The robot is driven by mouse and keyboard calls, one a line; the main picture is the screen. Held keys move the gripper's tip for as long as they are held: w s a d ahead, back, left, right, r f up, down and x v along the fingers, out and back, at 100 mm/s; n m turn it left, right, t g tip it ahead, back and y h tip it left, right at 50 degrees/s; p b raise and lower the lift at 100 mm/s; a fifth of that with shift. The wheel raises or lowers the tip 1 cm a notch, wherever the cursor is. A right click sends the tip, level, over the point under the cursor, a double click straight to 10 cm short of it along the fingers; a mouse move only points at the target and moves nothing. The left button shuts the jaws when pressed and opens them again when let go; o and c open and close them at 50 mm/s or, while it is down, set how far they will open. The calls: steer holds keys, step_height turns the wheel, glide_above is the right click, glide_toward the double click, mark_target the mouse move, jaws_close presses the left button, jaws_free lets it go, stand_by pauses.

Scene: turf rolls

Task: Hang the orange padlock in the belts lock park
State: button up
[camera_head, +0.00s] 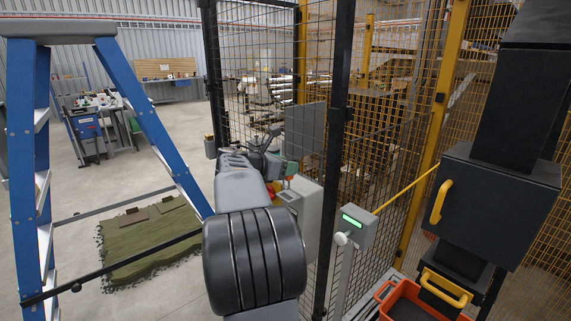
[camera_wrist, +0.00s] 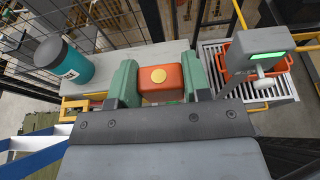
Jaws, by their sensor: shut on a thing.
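The orange padlock (camera_wrist: 163,88) is in the middle of the wrist view, a block with a round yellow disc on its face. My gripper (camera_wrist: 161,76) has a green finger on each side of it and is shut on it. I cannot see its shackle. In the head view my gripper (camera_head: 283,172) is small and partly hidden behind my arm, near the mesh fence. A grey box (camera_head: 307,205) stands just beyond and below it; its grey top (camera_wrist: 108,68) lies behind the padlock in the wrist view. I cannot make out which thing is the belts lock park.
A teal cup with a dark lid (camera_wrist: 67,62) is on the grey top at left. A grey post unit with a green display (camera_head: 355,225) stands at right, with an orange crate (camera_head: 425,300) beyond. A blue ladder (camera_head: 150,110) and green turf (camera_head: 150,245) are at left.

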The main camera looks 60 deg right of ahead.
mark_target(285, 184)
steer(key=shift+f, duration=0.55)
steer(key=shift+p, duration=0.3)
stand_by(1.6)
steer(key=shift+f+b, duration=1.85)
steer(key=shift+f, duration=0.75)
steer(key=o, duration=1.1)
steer(key=shift+c, duration=0.2)
steer(key=b+v, duration=0.1)
steer(key=v, duration=1.3)
